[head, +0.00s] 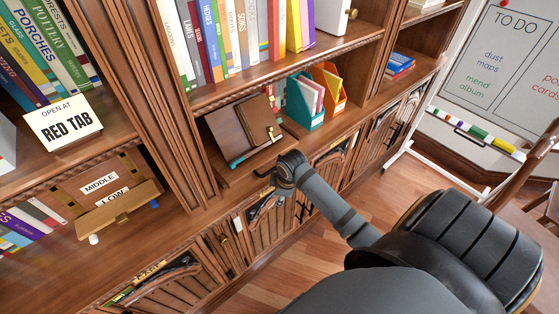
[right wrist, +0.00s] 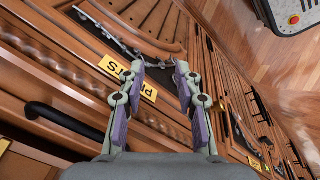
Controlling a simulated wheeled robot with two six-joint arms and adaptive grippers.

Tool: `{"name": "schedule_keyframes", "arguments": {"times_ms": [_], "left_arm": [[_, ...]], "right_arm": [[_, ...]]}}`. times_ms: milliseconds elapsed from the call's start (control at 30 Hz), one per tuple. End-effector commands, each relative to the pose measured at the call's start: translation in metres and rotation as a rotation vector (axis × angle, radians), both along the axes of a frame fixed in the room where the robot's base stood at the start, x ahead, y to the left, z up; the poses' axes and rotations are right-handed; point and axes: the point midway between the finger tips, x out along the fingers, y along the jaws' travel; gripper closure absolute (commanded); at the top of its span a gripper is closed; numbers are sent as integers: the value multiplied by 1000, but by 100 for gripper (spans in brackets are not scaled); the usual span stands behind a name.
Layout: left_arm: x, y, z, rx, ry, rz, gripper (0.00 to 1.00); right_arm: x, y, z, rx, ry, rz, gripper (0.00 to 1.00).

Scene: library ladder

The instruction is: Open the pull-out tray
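A wooden slab that looks like the pull-out tray (head: 222,172) lies at shelf height under a brown book-like stand in the head view. A short black handle (head: 263,174) shows at its front, close to my right wrist. A black bar handle (right wrist: 65,121) also shows at the left in the right wrist view, to the left of my fingers. My right gripper (right wrist: 160,66) is open, with nothing between its fingers, over the cabinet front. In the head view its fingers are mostly hidden by my wrist. My left gripper is not in view.
Slatted cabinet doors (head: 271,222) lie below the shelf. A yellow label (right wrist: 128,77), partly hidden by a finger, shows in the wrist view. Teal (head: 303,108) and orange (head: 331,88) file holders stand right of the stand. A whiteboard (head: 505,60) stands at right.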

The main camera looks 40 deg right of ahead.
Motion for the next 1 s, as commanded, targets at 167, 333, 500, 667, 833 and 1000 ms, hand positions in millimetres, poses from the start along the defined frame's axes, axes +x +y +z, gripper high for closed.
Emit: {"name": "schedule_keyframes", "arguments": {"times_ms": [167, 333, 500, 667, 833, 1000], "left_arm": [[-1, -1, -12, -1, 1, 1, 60], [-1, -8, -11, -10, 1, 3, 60], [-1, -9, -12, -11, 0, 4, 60], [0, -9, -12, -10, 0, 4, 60], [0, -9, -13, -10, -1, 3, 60], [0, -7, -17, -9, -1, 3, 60]], "right_arm": [[-1, 11, 68, -53, -11, 215, 66], [27, -12, 114, -110, 18, 491, 66], [47, -35, 157, -150, 36, 724, 66], [53, -46, 179, -163, 42, 846, 66], [54, -46, 175, -162, 45, 857, 66], [58, -45, 147, -158, 45, 856, 66]]}}
